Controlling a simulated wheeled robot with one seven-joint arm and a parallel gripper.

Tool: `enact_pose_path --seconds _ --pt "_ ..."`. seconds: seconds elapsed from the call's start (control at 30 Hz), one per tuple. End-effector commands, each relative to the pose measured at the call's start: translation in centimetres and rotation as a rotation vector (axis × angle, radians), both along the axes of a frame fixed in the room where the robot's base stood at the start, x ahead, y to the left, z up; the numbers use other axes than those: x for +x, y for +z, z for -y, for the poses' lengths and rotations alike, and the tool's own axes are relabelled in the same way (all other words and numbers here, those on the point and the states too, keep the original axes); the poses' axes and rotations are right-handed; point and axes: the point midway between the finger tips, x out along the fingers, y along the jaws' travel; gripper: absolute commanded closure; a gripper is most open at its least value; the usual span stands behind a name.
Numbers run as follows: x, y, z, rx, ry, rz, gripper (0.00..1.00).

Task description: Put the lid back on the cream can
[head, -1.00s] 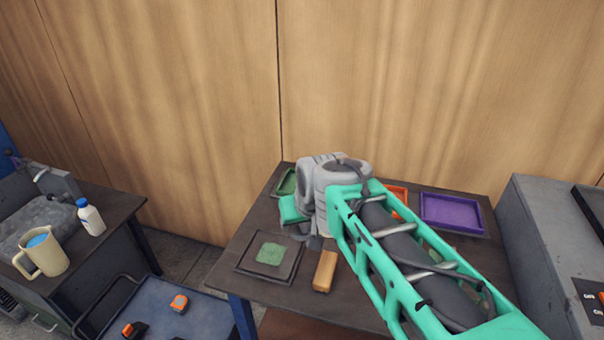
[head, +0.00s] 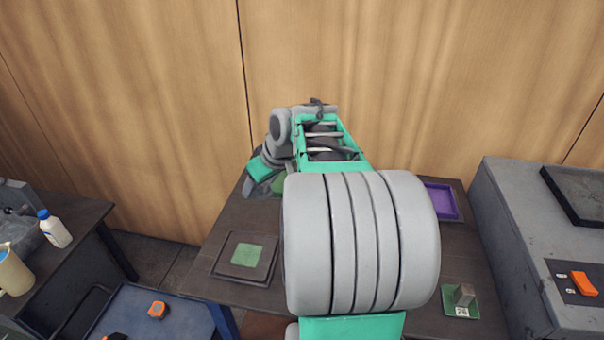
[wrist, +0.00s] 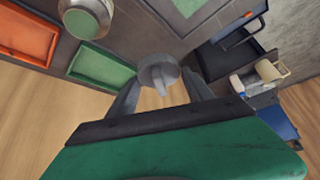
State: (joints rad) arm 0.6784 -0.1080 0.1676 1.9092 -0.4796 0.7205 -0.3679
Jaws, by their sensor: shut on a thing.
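My gripper (wrist: 158,78) is shut on a grey round lid (wrist: 158,70) with a small knob, held between its two grey fingertips in the wrist view. An open, round can (wrist: 87,17) with a pale rim and grey-green inside stands at the top left of that view, apart from the lid. I take it for the cream can. In the head view my arm hides the can, and the lid cannot be made out.
In the wrist view, a green tray (wrist: 103,70) and an orange tray (wrist: 25,36) lie near the can. The head view shows a dark tray with a green square (head: 246,256), a purple tray (head: 441,201), a small green tray (head: 461,308) holding a metal block, and a grey cabinet (head: 520,230) right.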

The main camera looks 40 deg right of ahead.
Motion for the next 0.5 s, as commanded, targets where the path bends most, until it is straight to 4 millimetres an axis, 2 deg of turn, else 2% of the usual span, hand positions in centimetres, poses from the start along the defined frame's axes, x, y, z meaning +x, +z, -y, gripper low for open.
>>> enact_pose_path --seconds 0.03,0.1,0.2,0.3,0.5 --pt "-0.9 -0.3 3.4 0.003 -0.005 -0.004 0.78" --pt "-2.1 -0.4 6.6 0.003 0.013 -0.002 0.78" --pt "-3.6 -0.6 9.6 0.001 0.032 -0.002 0.78" --pt "-4.3 -0.7 11.0 -0.001 0.041 -0.001 0.78" --pt "-4.5 -1.6 11.1 0.000 0.045 -0.001 0.78"
